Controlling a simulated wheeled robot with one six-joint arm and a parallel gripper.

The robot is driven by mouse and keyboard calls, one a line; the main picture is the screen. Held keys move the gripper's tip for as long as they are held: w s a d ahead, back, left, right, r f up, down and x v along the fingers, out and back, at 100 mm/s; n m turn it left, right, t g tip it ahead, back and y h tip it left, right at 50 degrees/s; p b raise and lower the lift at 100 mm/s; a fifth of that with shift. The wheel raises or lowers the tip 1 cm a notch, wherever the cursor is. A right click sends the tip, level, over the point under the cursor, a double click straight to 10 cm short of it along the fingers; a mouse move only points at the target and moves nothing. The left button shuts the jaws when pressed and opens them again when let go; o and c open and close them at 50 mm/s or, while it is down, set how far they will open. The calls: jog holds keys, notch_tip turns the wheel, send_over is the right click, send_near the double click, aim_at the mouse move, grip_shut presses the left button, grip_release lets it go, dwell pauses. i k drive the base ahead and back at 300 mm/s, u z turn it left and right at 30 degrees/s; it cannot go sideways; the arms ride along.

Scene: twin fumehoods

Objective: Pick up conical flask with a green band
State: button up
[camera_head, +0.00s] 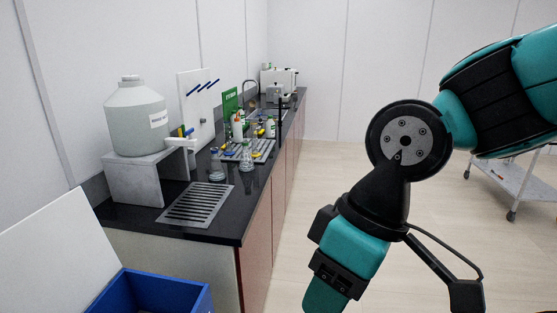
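Small clear glass vessels stand on the black counter (222,219) in the camera_head view. One clear conical-looking flask (247,161) stands near the front edge of a grey rack or tray. Another clear glass vessel (216,171) stands to its left, in front of the white tap-like part. Both are small, and I cannot make out a green band on either for sure. My teal and black arm fills the right side, well apart from the counter. My gripper is not visible in this view.
A large white carboy (138,120) stands on a grey stand (134,183). A slotted metal grate (197,204) lies on the near counter. A blue bin (155,292) is at the lower left. A white trolley (520,180) stands at the right. Floor between counter and trolley is clear.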

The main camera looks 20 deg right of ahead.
aim_at(246, 165)
jog(key=z, duration=1.25)
jog(key=i, duration=3.4)
jog(key=u, duration=3.25)
